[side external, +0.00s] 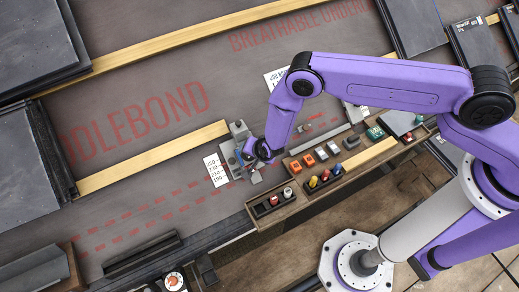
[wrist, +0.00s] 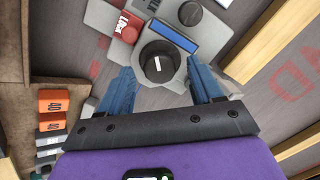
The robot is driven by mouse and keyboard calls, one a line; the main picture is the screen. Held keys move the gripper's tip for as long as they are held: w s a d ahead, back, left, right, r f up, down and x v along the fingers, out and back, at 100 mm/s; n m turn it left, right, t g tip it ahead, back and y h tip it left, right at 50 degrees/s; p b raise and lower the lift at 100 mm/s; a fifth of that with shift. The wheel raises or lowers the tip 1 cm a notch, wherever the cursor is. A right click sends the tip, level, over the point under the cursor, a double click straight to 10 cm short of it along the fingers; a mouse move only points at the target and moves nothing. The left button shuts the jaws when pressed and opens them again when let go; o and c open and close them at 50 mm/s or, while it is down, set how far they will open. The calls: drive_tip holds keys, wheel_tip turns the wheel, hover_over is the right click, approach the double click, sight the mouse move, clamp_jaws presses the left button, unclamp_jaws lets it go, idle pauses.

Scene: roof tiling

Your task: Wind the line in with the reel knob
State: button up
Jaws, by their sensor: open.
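My gripper (wrist: 161,80) is open, with one blue finger on each side of a large black round knob (wrist: 157,66) in the wrist view. The knob has a white pointer mark and sits on a grey device (wrist: 105,18). Both fingers look apart from the knob; their height against it is hard to tell. A blue strip (wrist: 172,38), a smaller dark knob (wrist: 190,13) and a red labelled part (wrist: 126,27) are beyond it. In the side view my gripper (side external: 250,156) is over the device (side external: 239,131) and hides most of it. I cannot see any line.
A wooden tray (side external: 251,209) with coloured blocks and pegs is right beside the device. Orange blocks (wrist: 51,105) show at left in the wrist view. A wooden batten (side external: 150,160) ends near the device. A white number card (side external: 215,170) lies to its left.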

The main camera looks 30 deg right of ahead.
drive_tip(key=v, duration=1.7)
drive_tip(key=shift+d, duration=0.1)
